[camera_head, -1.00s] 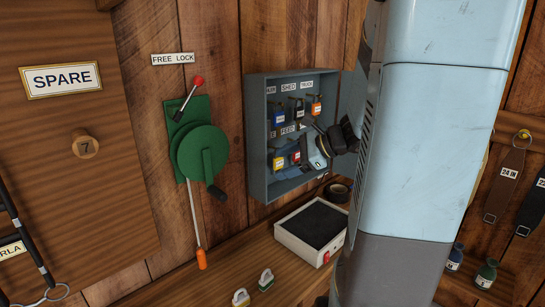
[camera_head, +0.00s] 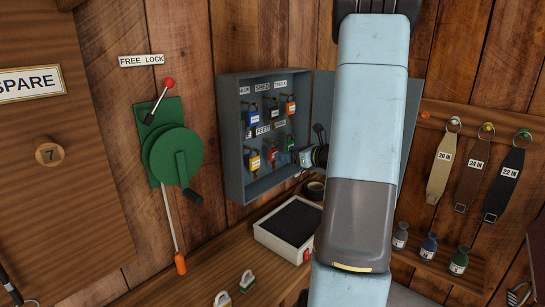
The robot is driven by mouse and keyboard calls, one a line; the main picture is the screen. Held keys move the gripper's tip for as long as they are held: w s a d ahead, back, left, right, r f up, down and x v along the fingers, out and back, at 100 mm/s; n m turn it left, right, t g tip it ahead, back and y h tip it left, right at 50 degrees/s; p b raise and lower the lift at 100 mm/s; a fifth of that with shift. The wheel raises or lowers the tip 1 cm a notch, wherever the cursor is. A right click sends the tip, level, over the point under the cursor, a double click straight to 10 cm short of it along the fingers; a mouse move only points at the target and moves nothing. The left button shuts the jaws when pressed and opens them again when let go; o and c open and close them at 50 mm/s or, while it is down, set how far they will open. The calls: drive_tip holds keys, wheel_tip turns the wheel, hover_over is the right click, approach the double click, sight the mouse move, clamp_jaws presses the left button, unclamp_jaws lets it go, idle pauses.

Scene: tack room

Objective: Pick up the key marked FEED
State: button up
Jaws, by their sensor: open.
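A grey key cabinet (camera_head: 233,150) hangs open on the plank wall, with two rows of hooked, coloured keys. The FEED label (camera_head: 263,130) is in the lower row, near its middle. A red key (camera_head: 271,156) hangs below it, between a yellow key (camera_head: 253,160) and a green key (camera_head: 290,145). Which key's own tag reads FEED is too small to tell. My gripper (camera_head: 301,157) is open and empty at the cabinet's right side, right of the green key. My arm partly hides it and the cabinet door.
A blue key (camera_head: 253,118), a black key (camera_head: 271,112) and an orange key (camera_head: 290,106) hang in the upper row. A green crank (camera_head: 172,155) is on the wall at left. A white box with a black top (camera_head: 290,225) and a tape roll (camera_head: 314,189) sit on the bench below.

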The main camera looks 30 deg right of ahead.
sight(273, 152)
drive_tip(key=shift+x, duration=3.7)
drive_tip(key=shift+f, duration=0.15)
drive_tip(key=c, duration=1)
